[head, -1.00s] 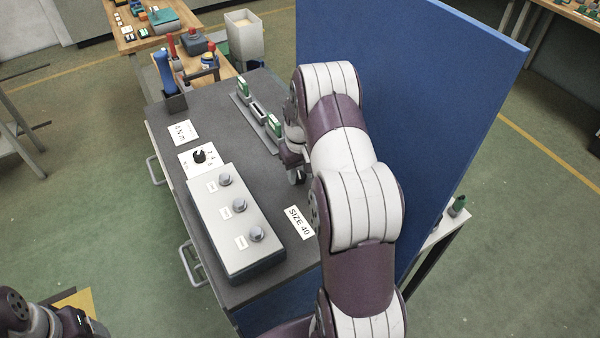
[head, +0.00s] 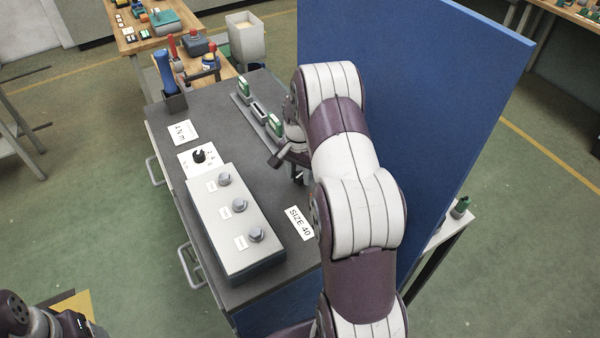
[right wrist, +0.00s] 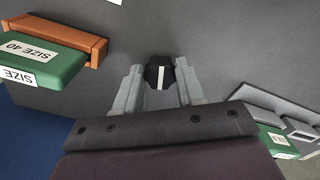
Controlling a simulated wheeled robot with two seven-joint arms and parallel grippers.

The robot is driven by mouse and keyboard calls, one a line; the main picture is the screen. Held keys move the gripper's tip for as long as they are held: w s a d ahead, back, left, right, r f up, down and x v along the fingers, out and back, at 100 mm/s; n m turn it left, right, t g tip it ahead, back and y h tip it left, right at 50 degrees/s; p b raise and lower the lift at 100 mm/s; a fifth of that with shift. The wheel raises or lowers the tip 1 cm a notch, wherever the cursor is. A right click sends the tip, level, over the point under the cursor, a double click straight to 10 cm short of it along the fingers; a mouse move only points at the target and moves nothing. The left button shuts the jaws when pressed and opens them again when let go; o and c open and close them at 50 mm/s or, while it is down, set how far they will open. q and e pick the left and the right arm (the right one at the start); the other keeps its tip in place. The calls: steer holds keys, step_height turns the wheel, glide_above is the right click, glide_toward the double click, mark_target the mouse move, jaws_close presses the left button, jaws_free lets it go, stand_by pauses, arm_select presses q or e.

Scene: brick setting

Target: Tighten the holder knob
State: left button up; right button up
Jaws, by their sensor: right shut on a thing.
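In the right wrist view a small black knob (right wrist: 160,74) with a white stripe sits between the two grey fingers of my right gripper (right wrist: 160,84). The fingers are shut on it from both sides. An orange-brown holder (right wrist: 96,47) with a green block (right wrist: 45,62) labelled SIZE 40 is to the left of the knob. In the head view my right gripper (head: 287,167) is low over the grey bench top, and my arm hides the knob and holder. My left gripper (head: 75,323) is cut off at the lower left corner; its fingers are unclear.
A grey box (head: 232,222) with several round knobs stands on the bench (head: 222,115). A dial (head: 199,156) sits on a white plate behind it. A rail with green blocks (head: 262,112) lies beyond my right gripper. A tall blue panel (head: 415,90) borders the right side.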

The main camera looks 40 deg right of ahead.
steer(key=m, duration=0.4)
steer(key=shift+s+a+f, duration=0.15)
steer(key=shift+f, duration=0.1)
steer(key=shift+m+b, duration=0.35)
steer(key=shift+m, duration=1.85)
steer(key=o, duration=1.1)
steer(key=shift+c, duration=0.2)
steer(key=shift+w+r, duration=0.25)
step_height(320, 180, up, 8)
steer(key=shift+f+b, duration=0.15)
steer(key=shift+b, duration=0.8)
step_height(320, 180, up, 5)
steer(key=p, duration=0.5)
glide_above(299, 175)
steer(key=shift+f, duration=0.15)
